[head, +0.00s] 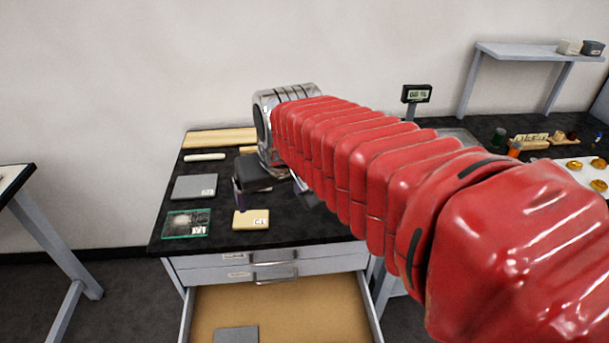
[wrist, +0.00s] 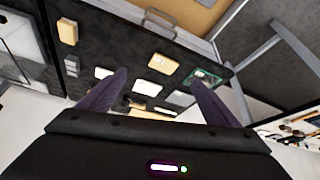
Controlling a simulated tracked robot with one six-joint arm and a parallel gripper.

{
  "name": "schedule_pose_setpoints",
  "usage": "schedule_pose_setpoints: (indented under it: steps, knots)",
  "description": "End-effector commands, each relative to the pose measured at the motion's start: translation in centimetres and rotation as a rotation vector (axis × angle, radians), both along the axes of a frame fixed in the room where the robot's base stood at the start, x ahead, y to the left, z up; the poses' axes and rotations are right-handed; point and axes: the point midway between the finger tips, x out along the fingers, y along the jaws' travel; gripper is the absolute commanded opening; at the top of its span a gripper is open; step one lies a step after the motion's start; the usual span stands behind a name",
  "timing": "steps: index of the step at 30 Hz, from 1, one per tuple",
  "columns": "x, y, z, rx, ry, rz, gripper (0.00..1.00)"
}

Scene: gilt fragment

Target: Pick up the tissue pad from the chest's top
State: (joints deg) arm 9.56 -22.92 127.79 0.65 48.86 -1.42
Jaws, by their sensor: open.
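The chest (head: 290,236) has a black top with several flat pieces on it. A white pad (wrist: 103,73) lies there in the wrist view and may be the tissue pad; its label is unreadable, and my arm hides that spot in the head view. A cream labelled block (head: 250,219) lies near the front edge and shows in the wrist view (wrist: 162,63). My gripper (head: 239,197) is above the top, its purple fingers pointing down. In the wrist view my gripper (wrist: 158,78) is open, with nothing held between the spread fingers.
A green-edged plate (head: 187,224), a grey slab (head: 195,187), a white roll (head: 204,157) and a wooden board (head: 219,138) lie around the left and back of the top. The drawer (head: 279,308) stands open in front, with a grey piece (head: 237,335) inside.

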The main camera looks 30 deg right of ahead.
Motion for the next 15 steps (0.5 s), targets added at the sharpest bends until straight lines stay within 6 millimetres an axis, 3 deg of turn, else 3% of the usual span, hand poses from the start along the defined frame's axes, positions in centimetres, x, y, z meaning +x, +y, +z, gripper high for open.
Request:
schedule_pose_setpoints:
  steps: [15]
  knots:
    - [11.1, -10.2, -2.2, 0.008, 0.036, -0.157, 0.88]
